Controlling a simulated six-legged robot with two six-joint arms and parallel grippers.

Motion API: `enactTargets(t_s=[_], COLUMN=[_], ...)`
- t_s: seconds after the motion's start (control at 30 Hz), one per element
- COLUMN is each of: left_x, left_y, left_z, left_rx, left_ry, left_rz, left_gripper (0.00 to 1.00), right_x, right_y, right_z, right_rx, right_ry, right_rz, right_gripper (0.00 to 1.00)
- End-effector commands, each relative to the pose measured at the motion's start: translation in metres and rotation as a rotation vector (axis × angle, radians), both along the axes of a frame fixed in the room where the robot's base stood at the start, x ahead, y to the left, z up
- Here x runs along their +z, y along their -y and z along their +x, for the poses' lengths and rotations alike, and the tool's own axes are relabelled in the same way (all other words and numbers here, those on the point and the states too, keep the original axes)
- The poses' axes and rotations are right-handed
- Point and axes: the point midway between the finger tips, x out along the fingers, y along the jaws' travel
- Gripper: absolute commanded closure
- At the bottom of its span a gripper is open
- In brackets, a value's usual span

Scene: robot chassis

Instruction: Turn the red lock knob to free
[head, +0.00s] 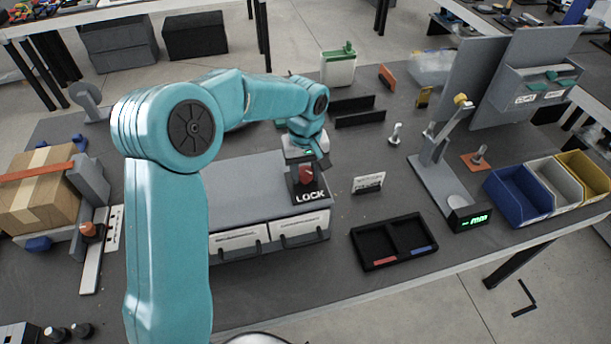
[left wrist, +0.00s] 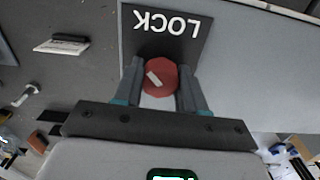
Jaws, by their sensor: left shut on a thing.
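The red lock knob (head: 306,174) sits on a black plate marked LOCK (head: 309,195), on top of a grey drawer unit (head: 225,195). In the left wrist view the knob (left wrist: 160,76) is a red faceted disc with a pale bar on its face, tilted in the picture. My left gripper (left wrist: 160,88) has one finger on each side of the knob and is shut on it. In the head view the left gripper (head: 308,160) comes down on the knob from above and hides part of it. My right gripper is in neither view.
A black two-part tray (head: 372,262) and a small white sign (head: 368,183) are right of the drawer unit. A lever stand (head: 432,160) and blue, white and yellow bins (head: 519,200) stand further right. A cardboard box (head: 40,200) is at the left.

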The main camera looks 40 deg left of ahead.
Motion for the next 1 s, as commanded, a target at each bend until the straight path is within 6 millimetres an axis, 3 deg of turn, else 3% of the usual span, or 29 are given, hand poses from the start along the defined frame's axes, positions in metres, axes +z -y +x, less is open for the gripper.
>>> enactTargets(t_s=[0.6,1.0], left_x=[0.004,0.005], left_y=[-0.001,-0.001], left_z=[0.003,0.003], left_rx=[0.565,0.788], left_ry=[0.016,0.015], left_rz=[-0.001,-0.002], left_gripper=[0.9,0.9], right_x=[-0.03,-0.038], right_y=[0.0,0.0], right_z=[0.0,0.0], right_rx=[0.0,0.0], right_ry=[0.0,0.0], right_rz=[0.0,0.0], right_gripper=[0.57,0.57])
